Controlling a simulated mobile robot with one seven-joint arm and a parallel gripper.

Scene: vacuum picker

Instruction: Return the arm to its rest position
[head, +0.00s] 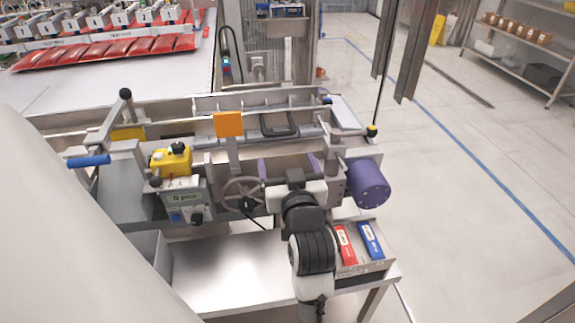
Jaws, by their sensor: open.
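My arm (312,252), with white and black links, rises from the bottom centre in the head view. Its far end, my gripper (296,176), lies in front of the machine, just right of a grey handwheel (243,194). I see it from behind, and its fingertips are hard to make out. The gripper is open, and I see nothing held in it. The picture does not show whether it touches the machine behind it.
The long metal machine (270,104) has a yellow unit (171,160), an orange plate (228,124) and a purple cylinder (368,183). A red item (345,245) and a blue item (370,240) lie in a tray at right. Floor (470,210) is clear right.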

